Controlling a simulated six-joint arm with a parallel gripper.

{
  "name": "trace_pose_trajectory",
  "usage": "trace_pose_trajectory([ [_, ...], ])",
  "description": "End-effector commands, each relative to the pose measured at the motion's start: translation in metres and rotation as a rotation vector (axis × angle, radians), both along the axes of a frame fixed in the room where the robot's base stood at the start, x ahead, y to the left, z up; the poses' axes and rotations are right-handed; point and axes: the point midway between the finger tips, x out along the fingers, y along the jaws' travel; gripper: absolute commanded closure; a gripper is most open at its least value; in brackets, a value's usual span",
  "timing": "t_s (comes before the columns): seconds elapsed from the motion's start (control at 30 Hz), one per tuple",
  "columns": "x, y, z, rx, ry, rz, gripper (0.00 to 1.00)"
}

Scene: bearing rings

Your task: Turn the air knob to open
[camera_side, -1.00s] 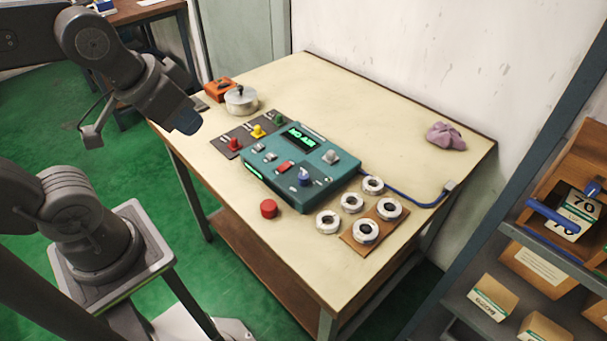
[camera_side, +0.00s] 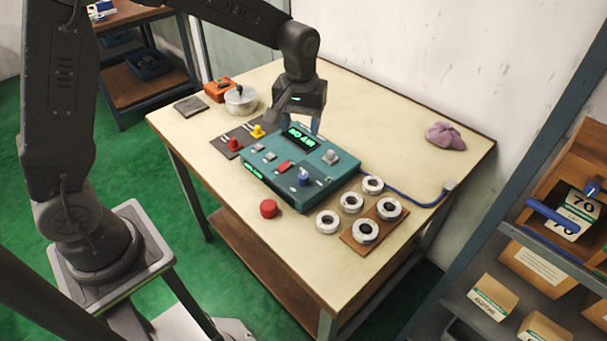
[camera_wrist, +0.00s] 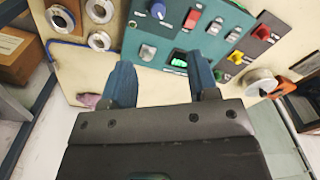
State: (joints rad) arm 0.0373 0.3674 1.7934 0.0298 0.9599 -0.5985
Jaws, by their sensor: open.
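The teal control box (camera_side: 262,176) sits on the cream table, its green display (camera_side: 299,138) reading "NO AIR". A blue knob (camera_side: 304,177) is near its front right and a grey knob (camera_side: 330,157) near its right rear; I cannot read which is the air knob. In the wrist view the blue knob (camera_wrist: 158,11) is at the top and the grey knob (camera_wrist: 148,52) lies nearer the fingers. My gripper (camera_side: 301,122) is above the box's rear edge, fingers down. In the wrist view my gripper (camera_wrist: 163,82) is open and empty, apart from both knobs.
A dark panel with red (camera_side: 234,144) and yellow (camera_side: 257,131) knobs lies left of the box. A purple cloth (camera_side: 446,136) lies right.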

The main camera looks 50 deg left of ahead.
Motion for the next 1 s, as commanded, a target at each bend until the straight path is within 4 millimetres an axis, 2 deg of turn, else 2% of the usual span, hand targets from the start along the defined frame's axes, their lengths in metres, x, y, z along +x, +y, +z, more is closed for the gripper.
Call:
trace_pose_trajectory([
  [0.03,0.006,-0.001,-0.010,0.002,0.017,0.016,0.45],
  [0.1,0.011,-0.001,-0.019,0.003,0.030,0.034,0.45],
  [0.37,0.014,-0.001,-0.041,0.004,0.043,0.047,0.45],
  [0.8,0.011,0.002,-0.127,0.005,0.043,0.046,0.45],
  [1.0,0.011,0.002,-0.153,0.004,0.041,0.046,0.45],
])
